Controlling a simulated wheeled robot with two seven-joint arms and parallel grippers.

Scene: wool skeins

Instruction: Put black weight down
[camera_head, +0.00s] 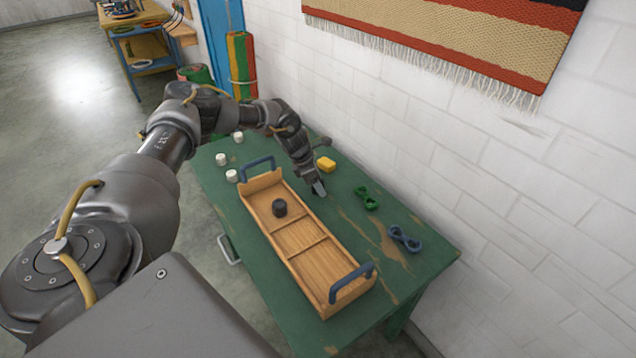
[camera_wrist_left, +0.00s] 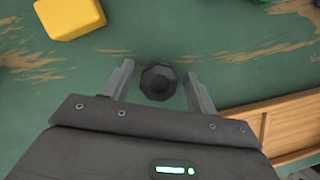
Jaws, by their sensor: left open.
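A black faceted weight (camera_wrist_left: 158,82) shows in the left wrist view between the fingers of my left gripper (camera_wrist_left: 160,90). The fingers stand apart, with a gap on each side of it. It appears to rest on the green table beside the wooden tray (camera_wrist_left: 285,113). In the head view my left gripper (camera_head: 319,188) is low over the table by the wall-side edge of the tray (camera_head: 322,292), and that weight cannot be made out there. A dark round piece (camera_head: 279,207) sits inside the tray. My right gripper is not in view.
A yellow block (camera_head: 326,164), a green skein (camera_head: 367,198) and a blue skein (camera_head: 404,238) lie along the wall side of the green table (camera_head: 425,258). White pieces (camera_head: 231,175) stand near the tray's far end. The tray has blue handles (camera_head: 350,282).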

